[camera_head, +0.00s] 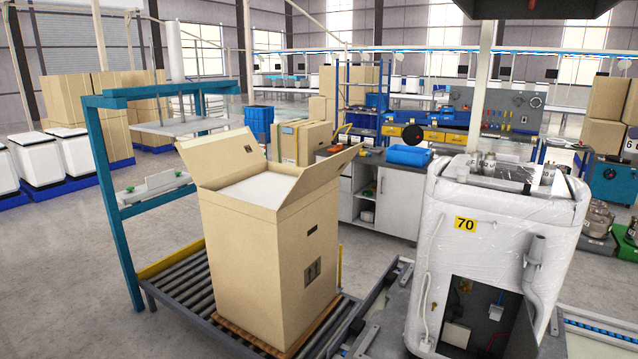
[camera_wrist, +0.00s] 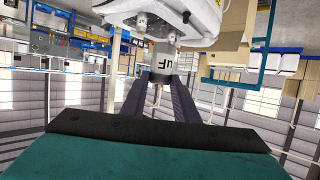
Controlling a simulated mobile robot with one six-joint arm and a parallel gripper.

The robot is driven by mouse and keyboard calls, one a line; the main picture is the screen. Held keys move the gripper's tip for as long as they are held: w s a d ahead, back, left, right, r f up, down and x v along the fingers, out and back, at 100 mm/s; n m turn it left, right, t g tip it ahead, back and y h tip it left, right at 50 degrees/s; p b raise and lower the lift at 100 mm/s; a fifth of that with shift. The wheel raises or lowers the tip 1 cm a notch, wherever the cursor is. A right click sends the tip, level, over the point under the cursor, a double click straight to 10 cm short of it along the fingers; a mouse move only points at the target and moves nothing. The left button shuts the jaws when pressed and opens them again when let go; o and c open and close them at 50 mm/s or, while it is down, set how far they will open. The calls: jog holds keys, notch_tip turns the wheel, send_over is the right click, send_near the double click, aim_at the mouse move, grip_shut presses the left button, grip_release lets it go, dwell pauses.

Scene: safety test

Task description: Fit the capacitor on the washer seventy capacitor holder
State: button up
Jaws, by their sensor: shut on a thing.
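In the wrist view, which appears upside down, my gripper (camera_wrist: 162,80) is shut on a silver cylindrical capacitor (camera_wrist: 160,67) with dark "uF" lettering. The capacitor sits between the two dark fingers, and a white rounded body shows beyond it. In the head view, the white washer (camera_head: 462,250) with a yellow 70 label (camera_head: 466,224) stands at the right. Its lower front is open, showing wiring inside. Several small metal cylinders (camera_head: 487,165) stand on its top. I cannot make out the capacitor holder or my gripper in the head view.
A large open cardboard box (camera_head: 260,265) stands on a roller conveyor (camera_head: 180,290) left of the washer, beside a teal frame (camera_head: 105,180). A workbench with a blue bin (camera_head: 409,155) stands behind. Grey floor is free at the left front.

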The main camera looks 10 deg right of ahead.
jog(key=w+a+f+n+g+y+b, duration=0.1)
jog(key=w+a+f+n+y+b, duration=0.1)
jog(key=w+a+f, duration=0.65)
jog(key=w+a+f+n+y+b, duration=0.1)
jog(key=w+a+f+y, duration=0.1)
jog(key=w+a+f, duration=0.65)
jog(key=w+a+f+n+g+y+b, duration=0.15)
jog(key=w+a+f, duration=0.25)
jog(key=w+a, duration=0.7)
jog(key=w+a+f+m+t+h+b, duration=0.25)
jog(key=a+f+b, duration=0.25)
jog(key=a+f, duration=2.7)
jog(key=d+r+m+h, duration=0.3)
jog(key=r+h, duration=0.1)
jog(key=r, duration=0.2)
jog(key=shift+w+r, duration=0.2)
jog(key=shift+w, duration=0.25)
